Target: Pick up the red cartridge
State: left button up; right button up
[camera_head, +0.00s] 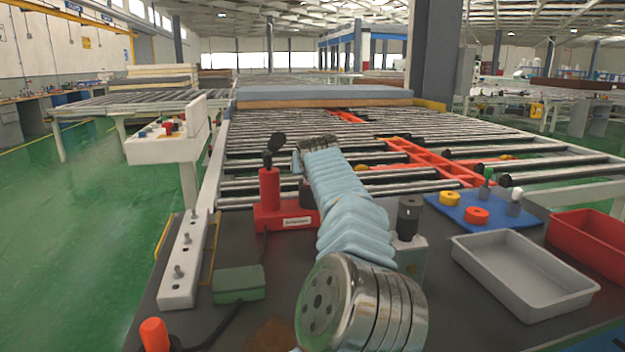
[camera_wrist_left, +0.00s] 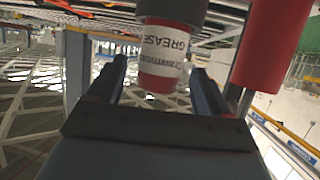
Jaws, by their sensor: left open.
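In the left wrist view a red cartridge (camera_wrist_left: 160,82) with a white label reading GREASE and a dark grey end stands between the two dark fingers of my left gripper (camera_wrist_left: 158,68). The fingers are open, one on each side; contact is not visible. In the head view my left arm, in a pale blue sleeve, reaches forward from the bottom middle. Its gripper (camera_head: 310,146) is beside a red upright cylinder (camera_head: 269,189) with a black knob, and the arm hides most of what is behind it. The cylinder also shows right of the fingers in the left wrist view (camera_wrist_left: 268,45). My right gripper is not visible.
A grey tray (camera_head: 525,276) and a red bin (camera_head: 592,240) stand at the right of the dark table. A blue mat (camera_head: 488,209) holds yellow and orange rings. A green box (camera_head: 239,283) and a white bolted rail (camera_head: 183,260) lie at the left. Roller conveyors (camera_head: 330,130) run behind.

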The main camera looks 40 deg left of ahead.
pick_arm(q)
jog(key=shift+x, duration=1.4)
jog(key=c, duration=1.2)
